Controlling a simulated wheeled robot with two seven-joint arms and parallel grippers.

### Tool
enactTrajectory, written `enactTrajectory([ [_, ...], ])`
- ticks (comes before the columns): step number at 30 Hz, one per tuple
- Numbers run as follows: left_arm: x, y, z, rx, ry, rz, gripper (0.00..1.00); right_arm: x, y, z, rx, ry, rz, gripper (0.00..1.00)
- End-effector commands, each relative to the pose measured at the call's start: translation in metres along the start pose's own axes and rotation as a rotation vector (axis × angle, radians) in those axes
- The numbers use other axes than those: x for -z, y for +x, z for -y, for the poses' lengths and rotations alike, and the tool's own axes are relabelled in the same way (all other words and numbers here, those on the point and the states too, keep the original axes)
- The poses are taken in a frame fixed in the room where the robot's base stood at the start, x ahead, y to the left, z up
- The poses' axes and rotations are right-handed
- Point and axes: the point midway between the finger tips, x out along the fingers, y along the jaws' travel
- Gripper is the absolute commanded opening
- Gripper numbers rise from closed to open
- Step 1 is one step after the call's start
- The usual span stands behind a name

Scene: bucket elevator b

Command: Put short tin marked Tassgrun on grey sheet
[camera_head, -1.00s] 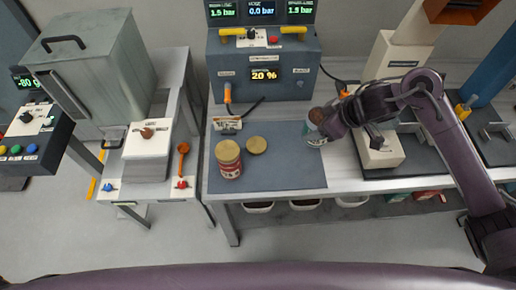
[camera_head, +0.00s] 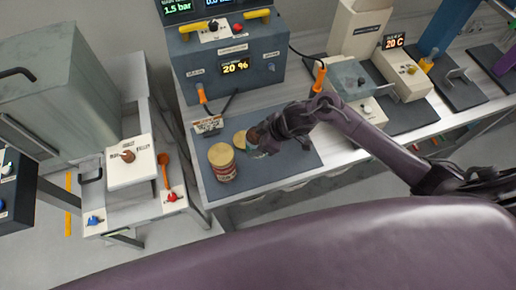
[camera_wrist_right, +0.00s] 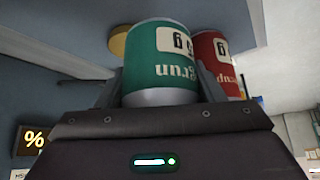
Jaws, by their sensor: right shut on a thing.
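The green tin (camera_wrist_right: 162,68) shows part of its label, ending "grun", upside down in the right wrist view. My right gripper (camera_head: 259,143) is shut on this tin, between its two fingers. In the head view the gripper and wrist hide most of the tin. The grey sheet (camera_head: 285,158) lies on the bench, and the gripper with the tin is over its middle. I cannot tell whether the tin touches the sheet. My left gripper is not in view.
A red tin (camera_head: 222,162) with a tan lid stands on the sheet left of the gripper. A round tan lid-like thing (camera_head: 240,138) is close beside the gripper. A label stand (camera_head: 208,125) is at the sheet's back left. The sheet's front right is clear.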

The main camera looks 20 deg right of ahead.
Motion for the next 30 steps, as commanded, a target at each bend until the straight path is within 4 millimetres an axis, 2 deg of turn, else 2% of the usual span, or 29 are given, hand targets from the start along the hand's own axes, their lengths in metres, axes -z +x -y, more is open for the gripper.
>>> enactTrajectory([
  [1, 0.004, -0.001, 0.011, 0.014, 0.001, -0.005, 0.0, -0.004, 0.006, 0.0, 0.001, 0.003, 0.0, 0.43],
  [3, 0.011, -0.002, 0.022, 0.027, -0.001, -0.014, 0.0, -0.008, 0.012, -0.001, 0.0, 0.003, -0.002, 0.43],
  [6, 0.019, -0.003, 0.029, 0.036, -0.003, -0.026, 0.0, -0.011, 0.018, 0.0, 0.0, 0.002, -0.001, 0.43],
  [11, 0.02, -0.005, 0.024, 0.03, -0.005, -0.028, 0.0, -0.024, 0.037, 0.0, 0.002, 0.004, 0.0, 0.43],
  [15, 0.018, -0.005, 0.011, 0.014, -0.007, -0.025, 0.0, -0.03, 0.048, 0.0, 0.0, 0.001, -0.001, 0.43],
  [19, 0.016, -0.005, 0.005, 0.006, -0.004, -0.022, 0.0, -0.031, 0.049, 0.0, -0.001, -0.001, -0.002, 0.43],
  [27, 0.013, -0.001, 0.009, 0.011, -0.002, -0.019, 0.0, -0.033, 0.053, 0.0, -0.001, 0.0, -0.002, 0.43],
  [28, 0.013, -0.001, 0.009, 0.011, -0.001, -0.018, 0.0, -0.034, 0.053, 0.0, 0.0, 0.0, -0.001, 0.63],
  [30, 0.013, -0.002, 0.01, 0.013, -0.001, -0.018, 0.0, -0.033, 0.052, 0.0, 0.0, 0.0, -0.001, 0.72],
])
